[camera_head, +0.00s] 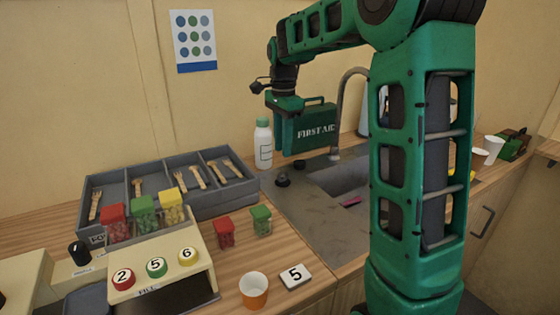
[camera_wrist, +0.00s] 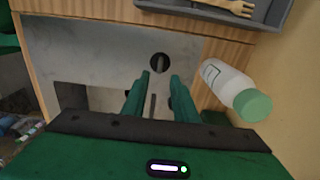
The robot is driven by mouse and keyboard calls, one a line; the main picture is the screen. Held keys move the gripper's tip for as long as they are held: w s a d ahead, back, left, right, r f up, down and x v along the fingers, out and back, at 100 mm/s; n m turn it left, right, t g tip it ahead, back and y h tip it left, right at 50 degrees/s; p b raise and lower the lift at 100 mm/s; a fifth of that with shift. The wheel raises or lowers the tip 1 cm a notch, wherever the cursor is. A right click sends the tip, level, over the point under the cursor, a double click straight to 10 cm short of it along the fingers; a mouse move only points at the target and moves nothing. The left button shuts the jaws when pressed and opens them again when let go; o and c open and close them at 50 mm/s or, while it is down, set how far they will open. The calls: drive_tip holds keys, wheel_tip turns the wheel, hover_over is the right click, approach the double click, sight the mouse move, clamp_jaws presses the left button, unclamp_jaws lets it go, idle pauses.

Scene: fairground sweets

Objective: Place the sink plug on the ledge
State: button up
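The sink plug (camera_head: 283,180) is a small dark round piece with a raised middle. It lies on the grey sink top (camera_head: 312,208), left of the basin (camera_head: 345,178). In the wrist view the plug (camera_wrist: 160,63) lies beyond my fingertips, roughly in line with the gap between them. My gripper (camera_head: 286,130) points down and hangs above the sink top, apart from the plug. In the wrist view its two green fingers (camera_wrist: 158,78) are spread with nothing held between them. I cannot tell which flat part is the ledge.
A green first aid box (camera_head: 316,130) appears close beside my gripper. A white bottle with a green cap (camera_head: 263,145) stands left of it. The curved tap (camera_head: 340,105) rises behind the basin. A cutlery tray (camera_head: 228,203) is at left; a pink item (camera_head: 350,201) lies near the basin.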

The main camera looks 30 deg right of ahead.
drive_tip(key=s+d+n, duration=0.3)
drive_tip(key=s+n, duration=0.2)
drive_tip(key=s, duration=1.2)
drive_tip(key=s+f+n, duration=0.2)
drive_tip(key=s+f, duration=0.1)
drive_tip(key=s, duration=0.3)
drive_tip(key=s+f+n, duration=0.2)
drive_tip(key=s+f, duration=0.1)
drive_tip(key=s, duration=0.3)
drive_tip(key=s+a+f+n, duration=0.1)
drive_tip(key=s+f+n, duration=0.1)
drive_tip(key=s, duration=0.4)
drive_tip(key=shift+a+f+n, duration=0.1)
drive_tip(key=shift+f+n, duration=0.3)
drive_tip(key=shift+w, duration=0.1)
